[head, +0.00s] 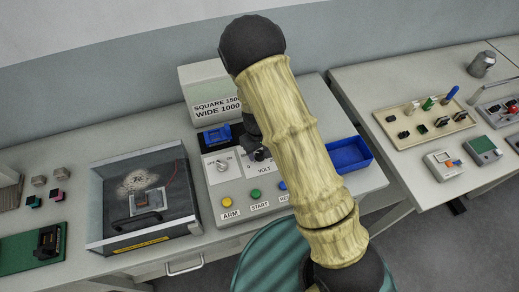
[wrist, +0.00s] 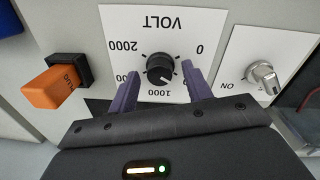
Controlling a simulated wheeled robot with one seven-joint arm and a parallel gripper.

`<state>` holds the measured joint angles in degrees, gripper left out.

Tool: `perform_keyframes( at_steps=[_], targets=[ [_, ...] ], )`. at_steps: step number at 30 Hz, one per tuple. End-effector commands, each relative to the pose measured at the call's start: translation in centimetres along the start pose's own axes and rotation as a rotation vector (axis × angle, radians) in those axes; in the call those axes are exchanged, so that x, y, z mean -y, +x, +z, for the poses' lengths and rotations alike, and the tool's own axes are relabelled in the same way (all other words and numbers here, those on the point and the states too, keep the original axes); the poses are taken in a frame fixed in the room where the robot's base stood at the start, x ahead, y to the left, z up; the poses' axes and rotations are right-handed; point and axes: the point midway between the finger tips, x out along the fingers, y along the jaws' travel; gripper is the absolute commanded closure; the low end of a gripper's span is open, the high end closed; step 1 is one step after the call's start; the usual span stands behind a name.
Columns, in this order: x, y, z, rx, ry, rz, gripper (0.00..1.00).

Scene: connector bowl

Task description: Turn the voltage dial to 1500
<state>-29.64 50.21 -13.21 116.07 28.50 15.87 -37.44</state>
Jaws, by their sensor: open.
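The voltage dial (wrist: 160,68) is a round black knob on a white plate marked VOLT (wrist: 170,23), upside down in the wrist view. The 2000 mark is at left, 0 at right and 1000 below; the 1500 label is partly covered by my left finger. A small light mark on the knob points down and right, between 1000 and 0. My gripper (wrist: 160,71) is open, with one purple finger on each side of the dial; I cannot tell whether they touch it. In the head view my arm covers most of the VOLT plate (head: 267,169).
An orange plug-like part (wrist: 52,88) sits left of the plate and a silver ON switch (wrist: 263,77) right of it. The control box has ARM (head: 227,202) and START (head: 256,195) buttons. A blue bin (head: 349,155) and an open grey case (head: 145,190) stand beside it.

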Motion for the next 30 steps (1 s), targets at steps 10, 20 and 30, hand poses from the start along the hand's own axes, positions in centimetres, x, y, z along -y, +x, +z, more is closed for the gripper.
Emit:
perform_keyframes(
  at_steps=[10,20,30],
  targets=[
    [0.0,0.12,-0.01,0.0,0.0,0.0,0.64],
    [-0.02,0.09,-0.01,0.0,0.003,0.0,0.95],
    [-0.05,0.02,-0.04,0.004,0.086,0.0,0.95]
  ],
)
